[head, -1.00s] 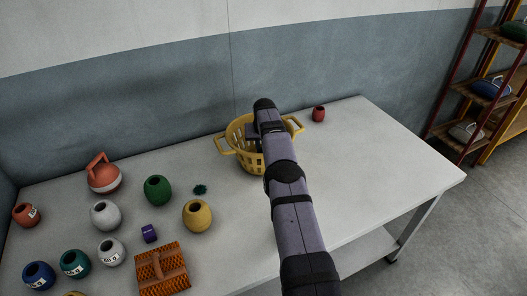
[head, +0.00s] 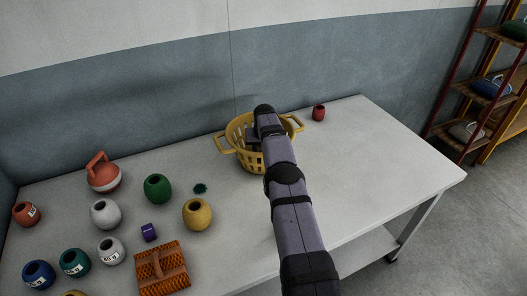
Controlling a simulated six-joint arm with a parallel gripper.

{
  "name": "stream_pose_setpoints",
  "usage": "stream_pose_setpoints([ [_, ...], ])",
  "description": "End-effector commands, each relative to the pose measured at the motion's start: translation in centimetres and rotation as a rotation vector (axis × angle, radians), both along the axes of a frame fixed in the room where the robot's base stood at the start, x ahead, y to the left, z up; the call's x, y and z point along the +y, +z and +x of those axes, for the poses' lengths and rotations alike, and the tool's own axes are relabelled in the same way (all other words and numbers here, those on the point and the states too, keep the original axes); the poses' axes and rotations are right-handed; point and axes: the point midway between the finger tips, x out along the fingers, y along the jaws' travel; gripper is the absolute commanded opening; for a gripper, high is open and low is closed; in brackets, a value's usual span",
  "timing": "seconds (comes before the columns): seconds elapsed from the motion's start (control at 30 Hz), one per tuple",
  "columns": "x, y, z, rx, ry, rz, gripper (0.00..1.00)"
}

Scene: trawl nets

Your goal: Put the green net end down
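A small dark green frayed tuft (head: 201,188), which looks like the green net end, lies on the white table between the green pot and the basket. A yellow basket (head: 228,141) with slotted walls and two handles stands near the back of the table. My gripper (head: 254,134) is at the basket, over or inside its opening. My arm covers the basket's right part and much of the gripper. The fingertips are hidden, so I cannot see whether they hold anything.
A green pot (head: 158,188), a yellow pot (head: 197,214), a purple block (head: 149,232) and an orange brush (head: 161,267) stand left of the basket, with several other pots. A small red pot (head: 319,113) is behind right. The table's right side is clear.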

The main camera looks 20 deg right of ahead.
Motion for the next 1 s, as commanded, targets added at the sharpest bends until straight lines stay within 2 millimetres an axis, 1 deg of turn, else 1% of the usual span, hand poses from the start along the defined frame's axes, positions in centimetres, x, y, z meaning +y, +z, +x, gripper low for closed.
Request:
stream_pose_setpoints([
  [0.27, 0.0, 0.3, 0.0, 0.0, 0.0, 0.0, 0.41],
  [0.57, 0.1, 1.8, -0.2, -0.001, 0.0, 0.0, 0.41],
  [0.83, 0.5, 4.0, -1.2, -0.002, 0.0, -0.001, 0.41],
  [1.0, 0.9, 6.4, -2.1, -0.003, 0.0, -0.001, 0.41],
])
